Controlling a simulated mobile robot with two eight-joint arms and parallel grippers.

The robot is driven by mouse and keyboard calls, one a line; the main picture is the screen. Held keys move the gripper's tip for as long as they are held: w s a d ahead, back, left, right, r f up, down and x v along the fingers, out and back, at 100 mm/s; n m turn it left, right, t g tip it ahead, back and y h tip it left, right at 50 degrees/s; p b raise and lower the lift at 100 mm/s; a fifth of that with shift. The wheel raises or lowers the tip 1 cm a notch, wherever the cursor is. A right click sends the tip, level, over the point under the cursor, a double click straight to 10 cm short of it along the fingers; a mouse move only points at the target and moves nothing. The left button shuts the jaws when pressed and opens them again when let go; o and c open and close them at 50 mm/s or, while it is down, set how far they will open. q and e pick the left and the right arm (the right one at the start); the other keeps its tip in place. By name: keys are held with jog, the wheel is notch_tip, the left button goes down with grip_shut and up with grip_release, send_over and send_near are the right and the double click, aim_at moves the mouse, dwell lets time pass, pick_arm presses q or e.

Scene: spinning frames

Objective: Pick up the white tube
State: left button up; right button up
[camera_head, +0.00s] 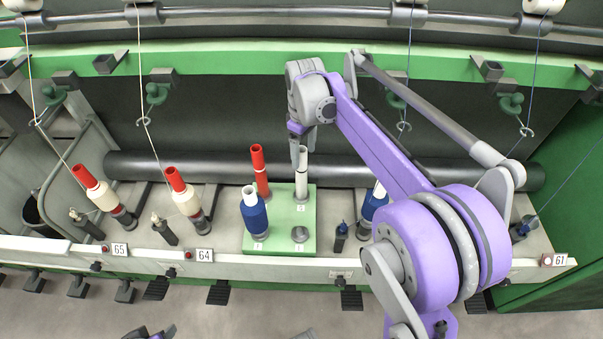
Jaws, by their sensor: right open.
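A slim bare white tube (301,180) stands upright at the back right of a green block (280,238). My right gripper (296,148) is open at the tube's upper end, pointing down. Its finger overlaps the left side of the tube top in the picture, and I cannot tell whether it touches. A red tube (260,172) stands at the back left of the block, and a blue bobbin (254,218) on a white tube stands at the front left.
Red-tipped bobbins of cream yarn (103,198) (187,202) lean on spindles at the left. Another blue bobbin (374,204) is partly behind my right arm. The block's front right spot (300,234) holds only a short grey peg. Threads hang from the upper rail.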

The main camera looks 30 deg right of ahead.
aim_at(302, 163)
jog(key=f, duration=0.4)
jog(key=shift+w+a+f, duration=0.2)
jog(key=shift+w+f, duration=0.05)
jog(key=shift+f, duration=0.15)
grip_shut()
